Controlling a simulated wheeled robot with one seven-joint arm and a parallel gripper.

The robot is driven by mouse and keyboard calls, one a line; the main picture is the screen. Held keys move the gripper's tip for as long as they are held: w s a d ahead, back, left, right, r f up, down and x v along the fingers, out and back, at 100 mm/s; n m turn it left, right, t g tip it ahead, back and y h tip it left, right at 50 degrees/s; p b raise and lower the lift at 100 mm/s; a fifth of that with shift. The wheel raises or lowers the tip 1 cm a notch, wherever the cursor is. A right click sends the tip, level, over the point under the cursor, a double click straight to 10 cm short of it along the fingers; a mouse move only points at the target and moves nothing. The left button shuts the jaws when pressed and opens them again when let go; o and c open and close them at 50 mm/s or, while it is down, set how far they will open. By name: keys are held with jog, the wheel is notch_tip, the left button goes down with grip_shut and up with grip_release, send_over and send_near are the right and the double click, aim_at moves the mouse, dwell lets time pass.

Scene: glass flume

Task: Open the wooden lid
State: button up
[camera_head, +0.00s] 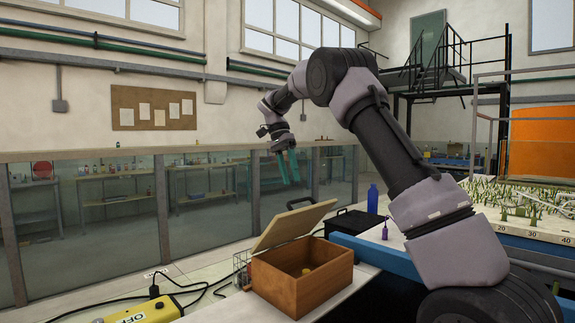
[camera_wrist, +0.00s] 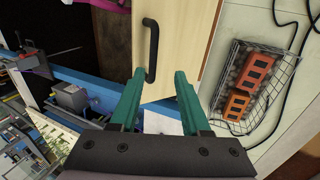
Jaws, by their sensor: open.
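The wooden box (camera_head: 300,288) stands on the bench in the head view. Its pale wooden lid (camera_head: 288,226) is tilted up, so the inside shows, with a small yellow thing (camera_head: 306,271) in it. A black bar handle (camera_head: 301,202) sits near the lid's raised edge. My gripper (camera_head: 289,181) is open and empty, above the lid and apart from it. In the wrist view, the green fingers of my gripper (camera_wrist: 160,75) point at the lid (camera_wrist: 185,35), with the handle (camera_wrist: 151,50) near the left fingertip; I cannot tell any contact there.
A wire basket (camera_wrist: 246,92) with orange blocks stands beside the box. A black case (camera_head: 352,222), a blue bottle (camera_head: 373,199) and a small purple bottle (camera_head: 385,232) stand to the right. A yellow OFF box (camera_head: 150,310) with cables lies front left. Air above the lid is clear.

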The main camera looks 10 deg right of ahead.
jog(key=v, duration=0.5)
jog(key=shift+s, duration=0.1)
jog(key=c, duration=0.5)
jog(key=shift+n+t+y, duration=0.7)
jog(key=shift+t+y, duration=0.2)
jog(key=s+d, duration=0.1)
jog(key=d, duration=0.1)
jog(key=s+d, duration=0.1)
jog(key=d, duration=0.1)
jog(key=s+d, duration=0.1)
jog(key=d, duration=0.1)
jog(key=shift+s+d+r, duration=0.15)
jog(key=shift+s+r, duration=0.05)
jog(key=shift+s, duration=0.15)
grip_shut()
jog(key=s+d+f+m+t+y, duration=0.1)
jog(key=s+d+f+t+y, duration=0.15)
jog(key=s+t, duration=0.35)
jog(key=shift+y, duration=0.55)
jog(key=x, duration=0.6)
jog(key=a+x, duration=0.1)
jog(key=x, duration=0.2)
jog(key=shift+s+f, duration=0.15)
jog(key=shift+s, duration=0.2)
